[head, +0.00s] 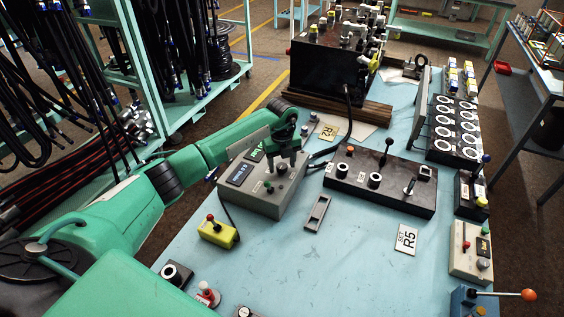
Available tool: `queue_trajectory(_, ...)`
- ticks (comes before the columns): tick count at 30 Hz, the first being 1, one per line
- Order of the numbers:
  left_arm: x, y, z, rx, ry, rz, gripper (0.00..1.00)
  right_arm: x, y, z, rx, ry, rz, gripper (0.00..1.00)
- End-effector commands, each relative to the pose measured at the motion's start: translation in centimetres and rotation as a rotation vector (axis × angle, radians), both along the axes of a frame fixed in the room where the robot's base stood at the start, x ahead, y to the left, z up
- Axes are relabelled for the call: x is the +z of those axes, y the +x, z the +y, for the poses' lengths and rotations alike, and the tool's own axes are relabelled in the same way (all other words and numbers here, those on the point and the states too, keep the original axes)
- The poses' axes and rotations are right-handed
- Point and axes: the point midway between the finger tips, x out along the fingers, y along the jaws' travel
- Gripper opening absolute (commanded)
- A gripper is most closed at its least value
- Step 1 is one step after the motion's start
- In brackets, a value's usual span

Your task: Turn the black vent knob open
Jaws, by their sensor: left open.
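A grey control box (262,204) with two small displays stands left of the middle of the blue-topped table. A small dark knob (282,169) shows on its top, close under my gripper; it looks like the black vent knob, but its marking is too small to read. My left gripper (287,163) is open over the right half of the box, its fingers pointing down around or just above the knob. I cannot tell whether they touch it. The gripper hides part of the box top. My right gripper is not in view.
A black box with dials and levers (380,180) stands close right of the grey box. A yellow switch box (218,232) sits in front of it, and a grey flat bracket (317,212) lies nearby. The table's middle front (320,270) is clear.

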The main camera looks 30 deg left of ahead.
Motion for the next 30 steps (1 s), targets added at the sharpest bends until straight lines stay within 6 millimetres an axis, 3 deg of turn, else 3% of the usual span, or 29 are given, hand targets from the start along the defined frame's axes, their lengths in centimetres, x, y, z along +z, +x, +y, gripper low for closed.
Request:
queue_trajectory(2, 0.0, 0.0, 0.0, 0.000, 0.000, 0.000, 0.51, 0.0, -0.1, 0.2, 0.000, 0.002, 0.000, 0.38)
queue_trajectory(8, 0.0, 0.0, 0.0, 0.000, 0.000, 0.000, 0.12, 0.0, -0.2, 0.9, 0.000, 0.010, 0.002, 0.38)
queue_trajectory(9, 0.0, 0.0, 0.0, 0.000, 0.000, 0.000, 0.10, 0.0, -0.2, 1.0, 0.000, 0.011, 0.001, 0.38)
queue_trajectory(20, -0.2, 0.0, 0.1, -0.063, 0.001, -0.001, 0.11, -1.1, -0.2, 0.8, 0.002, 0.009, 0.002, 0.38)
queue_trajectory(30, -0.4, 0.1, 0.1, -0.317, 0.002, -0.003, 0.11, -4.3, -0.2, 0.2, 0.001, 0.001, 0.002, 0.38)
